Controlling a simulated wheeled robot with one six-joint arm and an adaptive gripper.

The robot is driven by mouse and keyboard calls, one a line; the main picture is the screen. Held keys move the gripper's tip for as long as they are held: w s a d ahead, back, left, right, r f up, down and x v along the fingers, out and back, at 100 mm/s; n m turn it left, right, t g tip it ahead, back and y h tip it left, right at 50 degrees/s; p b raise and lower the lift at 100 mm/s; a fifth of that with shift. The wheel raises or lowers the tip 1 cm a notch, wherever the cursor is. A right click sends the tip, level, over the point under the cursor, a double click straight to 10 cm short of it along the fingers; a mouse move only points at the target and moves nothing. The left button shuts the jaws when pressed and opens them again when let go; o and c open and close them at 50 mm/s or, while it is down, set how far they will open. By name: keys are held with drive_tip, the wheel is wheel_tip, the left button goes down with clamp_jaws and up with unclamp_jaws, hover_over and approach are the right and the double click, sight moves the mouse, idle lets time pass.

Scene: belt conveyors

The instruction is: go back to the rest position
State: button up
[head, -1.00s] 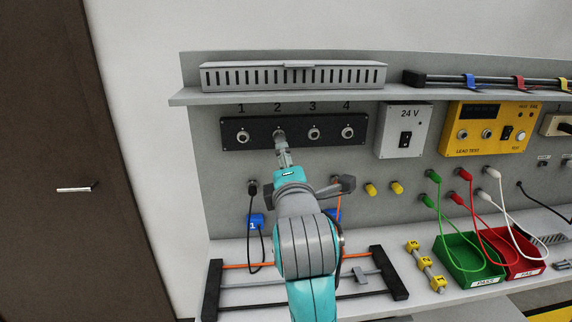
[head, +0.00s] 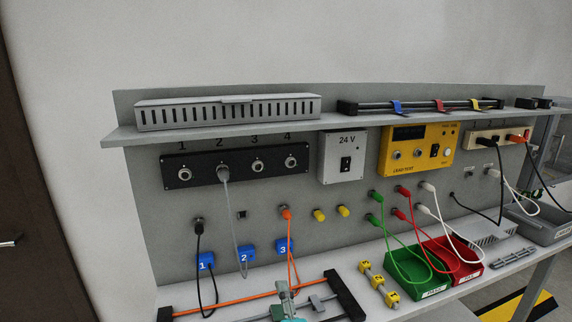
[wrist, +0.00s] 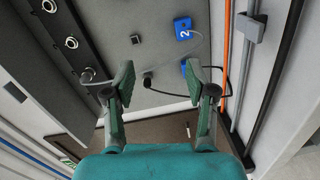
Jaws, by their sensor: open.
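My gripper (wrist: 160,82) is open and empty, its two fingers spread apart in the wrist view. In the head view only a small part of my gripper (head: 285,295) shows at the bottom edge, in front of the bench and well below the sockets. A grey plug (head: 223,172) sits in socket 2 of the black panel (head: 238,168), and its grey cable hangs down to the blue tag 2 (head: 246,254). Nothing is between the fingers.
An orange-and-black rail frame (head: 346,292) lies on the bench close to my gripper. Black and orange cables hang by blue tags 1 (head: 205,261) and 3 (head: 284,247). Green (head: 415,288) and red (head: 462,270) bins stand to the right. A shelf (head: 330,127) juts out above.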

drive_tip(key=s+d+f+m+h, duration=0.1)
drive_tip(key=s+d+f+m, duration=0.3)
drive_tip(key=s+d+f, duration=0.45)
drive_tip(key=s+d+f+m+h, duration=0.1)
drive_tip(key=s+d+f+m, duration=0.35)
drive_tip(key=s+f, duration=0.6)
drive_tip(key=s+d+r+m, duration=0.1)
drive_tip(key=s+d+m, duration=0.1)
drive_tip(key=s, duration=0.7)
drive_tip(key=s+d+r+m+g+h, duration=0.1)
drive_tip(key=s+d+m, duration=0.1)
drive_tip(key=s+m, duration=0.3)
drive_tip(key=s+d+r+m+h, duration=0.1)
drive_tip(key=s+d+m, duration=0.1)
drive_tip(key=s, duration=1)
drive_tip(key=shift+s+d+r+m+g, duration=0.3)
drive_tip(key=shift+s+d+m+g, duration=0.1)
drive_tip(key=shift+m, duration=0.25)
